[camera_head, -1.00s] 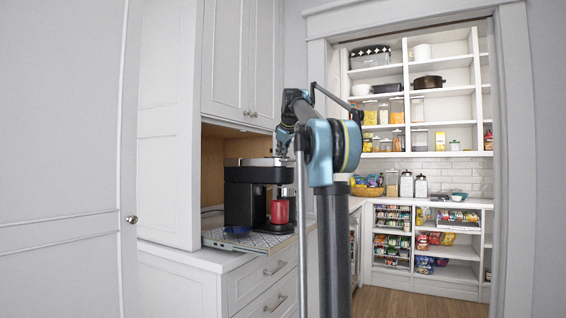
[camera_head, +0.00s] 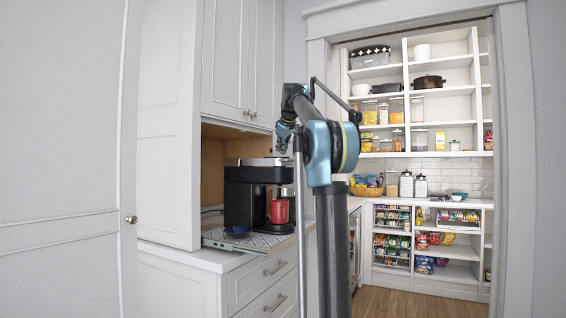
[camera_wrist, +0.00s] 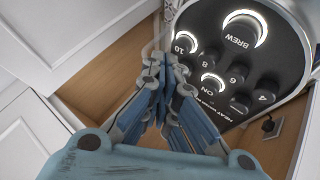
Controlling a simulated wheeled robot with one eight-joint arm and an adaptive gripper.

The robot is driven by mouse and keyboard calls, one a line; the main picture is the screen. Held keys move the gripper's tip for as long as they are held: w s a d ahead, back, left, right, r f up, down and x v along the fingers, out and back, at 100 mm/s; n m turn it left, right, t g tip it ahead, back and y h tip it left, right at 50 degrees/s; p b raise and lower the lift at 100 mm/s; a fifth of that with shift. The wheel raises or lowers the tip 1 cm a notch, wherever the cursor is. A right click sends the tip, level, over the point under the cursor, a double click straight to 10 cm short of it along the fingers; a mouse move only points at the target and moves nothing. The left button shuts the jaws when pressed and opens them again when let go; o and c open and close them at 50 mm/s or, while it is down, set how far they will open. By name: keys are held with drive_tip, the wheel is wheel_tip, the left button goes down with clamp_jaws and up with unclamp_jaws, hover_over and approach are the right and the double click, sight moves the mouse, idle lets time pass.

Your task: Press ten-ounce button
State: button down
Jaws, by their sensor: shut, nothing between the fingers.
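The black coffee maker (camera_head: 243,196) stands in the cabinet nook in the head view. Its control panel fills the upper right of the wrist view, with a large lit BREW button (camera_wrist: 245,27) and round buttons marked 10, 8, 6, 4 and ON. The ten-ounce button (camera_wrist: 185,41) has a lit ring at the panel's left edge. My gripper (camera_wrist: 166,62) is shut and empty. Its fingertips appear just below and left of the ten-ounce button; I cannot tell whether they touch it. In the head view, my gripper (camera_head: 284,138) is by the machine's top.
A red mug (camera_head: 280,211) stands at the coffee maker's front. Upper cabinets (camera_head: 238,60) hang close above the machine. Pantry shelves are farther back at right.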

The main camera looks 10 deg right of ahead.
drive_tip(key=shift+r, duration=0.25)
drive_tip(key=shift+r, duration=2.45)
